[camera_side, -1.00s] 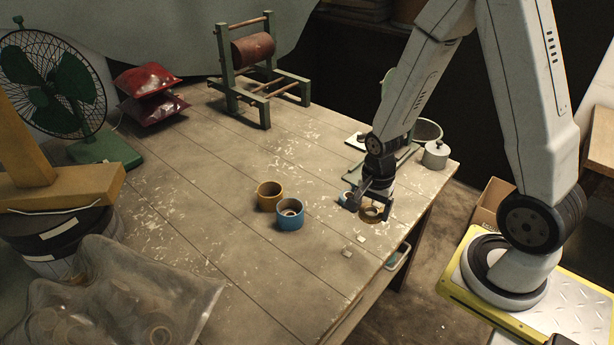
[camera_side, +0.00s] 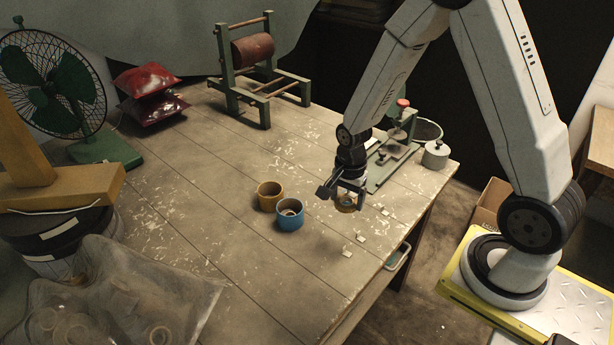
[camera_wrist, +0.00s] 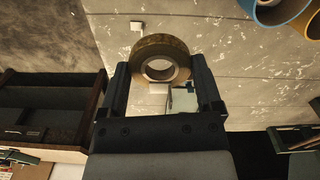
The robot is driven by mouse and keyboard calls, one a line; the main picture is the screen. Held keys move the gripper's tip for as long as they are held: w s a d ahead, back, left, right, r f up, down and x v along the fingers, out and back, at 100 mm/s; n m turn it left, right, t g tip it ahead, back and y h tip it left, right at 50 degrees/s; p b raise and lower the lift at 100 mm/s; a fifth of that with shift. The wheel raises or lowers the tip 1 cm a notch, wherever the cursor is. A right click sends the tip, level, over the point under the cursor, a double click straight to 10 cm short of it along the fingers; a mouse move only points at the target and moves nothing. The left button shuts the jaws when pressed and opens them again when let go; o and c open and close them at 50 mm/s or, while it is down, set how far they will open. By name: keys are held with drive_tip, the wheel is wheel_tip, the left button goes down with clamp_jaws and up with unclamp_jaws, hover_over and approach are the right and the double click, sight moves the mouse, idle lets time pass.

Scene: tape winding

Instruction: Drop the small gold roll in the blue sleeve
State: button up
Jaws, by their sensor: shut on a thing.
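The small gold roll (camera_side: 346,209) is gripped by my gripper (camera_side: 348,199), which hangs above the table to the right of the sleeves. In the wrist view the roll (camera_wrist: 160,43) sits between the two fingers of my gripper (camera_wrist: 160,66), its round hole facing the camera. The blue sleeve (camera_side: 290,220) stands upright on the table, open at the top, with a pale ring-shaped thing inside. Part of it shows at the top right of the wrist view (camera_wrist: 268,14). A gold sleeve (camera_side: 268,200) stands just behind and left of it.
Small pale scraps (camera_side: 348,251) lie on the table near the front edge. A green device with a red knob (camera_side: 402,103) and a lidded pot (camera_side: 436,154) stand behind my gripper. A green winding stand (camera_side: 226,80) is at the back.

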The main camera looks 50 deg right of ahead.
drive_tip(key=w+a+f, duration=0.1)
drive_tip(key=w+a, duration=0.1)
drive_tip(key=w, duration=0.5)
drive_tip(key=w+a, duration=0.2)
drive_tip(key=w, duration=0.5)
drive_tip(key=shift+w+a+f, duration=0.2)
drive_tip(key=shift+w+f, duration=0.1)
drive_tip(key=shift+f, duration=0.1)
drive_tip(key=shift+f, duration=0.2)
drive_tip(key=shift+f, duration=1.95)
drive_tip(key=shift+f, duration=0.15)
drive_tip(key=o, duration=1)
wheel_tip(320, 180, up, 6)
idle(0.4)
